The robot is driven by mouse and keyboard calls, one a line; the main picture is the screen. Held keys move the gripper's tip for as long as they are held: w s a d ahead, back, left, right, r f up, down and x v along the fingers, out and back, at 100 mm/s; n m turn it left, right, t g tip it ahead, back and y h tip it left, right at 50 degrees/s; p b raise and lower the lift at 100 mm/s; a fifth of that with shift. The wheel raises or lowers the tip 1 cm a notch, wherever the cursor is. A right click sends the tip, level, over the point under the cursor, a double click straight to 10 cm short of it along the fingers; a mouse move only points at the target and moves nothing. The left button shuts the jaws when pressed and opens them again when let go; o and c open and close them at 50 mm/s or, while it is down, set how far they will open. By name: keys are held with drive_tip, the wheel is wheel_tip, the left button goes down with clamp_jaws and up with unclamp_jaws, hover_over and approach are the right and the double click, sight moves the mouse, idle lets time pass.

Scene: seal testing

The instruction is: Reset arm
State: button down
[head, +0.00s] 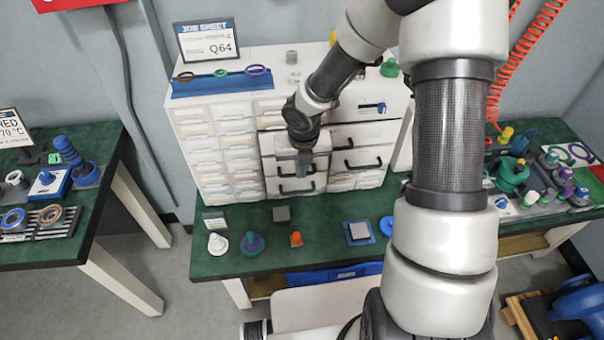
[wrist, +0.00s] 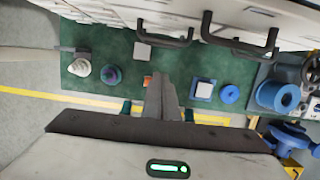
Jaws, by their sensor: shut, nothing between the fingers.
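My gripper (head: 304,162) hangs from my arm in front of the white drawer cabinet, above the green bench. In the wrist view my gripper (wrist: 163,95) shows its fingers together with nothing between them. The cabinet (head: 225,112) has many small drawers at left and larger drawers with dark handles at right. In the head view my gripper overlaps the handled drawers, and I cannot tell whether it touches them.
On the green bench (head: 330,258) stand a white cone part (head: 217,244), a purple-green part (head: 252,243), an orange part (head: 296,239), a grey block (head: 282,214) and a grey square on a blue base (head: 358,231). Side benches with parts stand left (head: 100,180) and right (head: 555,129).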

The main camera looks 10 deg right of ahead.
drive_tip(key=shift+v, duration=1.45)
drive_tip(key=s+d+r+m+t+h+p, duration=0.1)
drive_tip(key=s+d+r+m+p, duration=0.15)
drive_tip(key=r+m, duration=0.65)
drive_tip(key=s+d+r+m+h+p, duration=0.15)
drive_tip(key=s+d+r+m, duration=0.25)
drive_tip(key=r+m, duration=0.45)
drive_tip(key=s+a+r+m+t+y+p, duration=0.1)
drive_tip(key=s+r+m+t+y, duration=0.1)
drive_tip(key=s+r+m, duration=1.3)
drive_tip(key=m, duration=0.3)
drive_tip(key=c, duration=2.5)
unclamp_jaws()
drive_tip(key=shift+s+a+r+m+y, duration=0.1)
drive_tip(key=shift+m+y, duration=0.15)
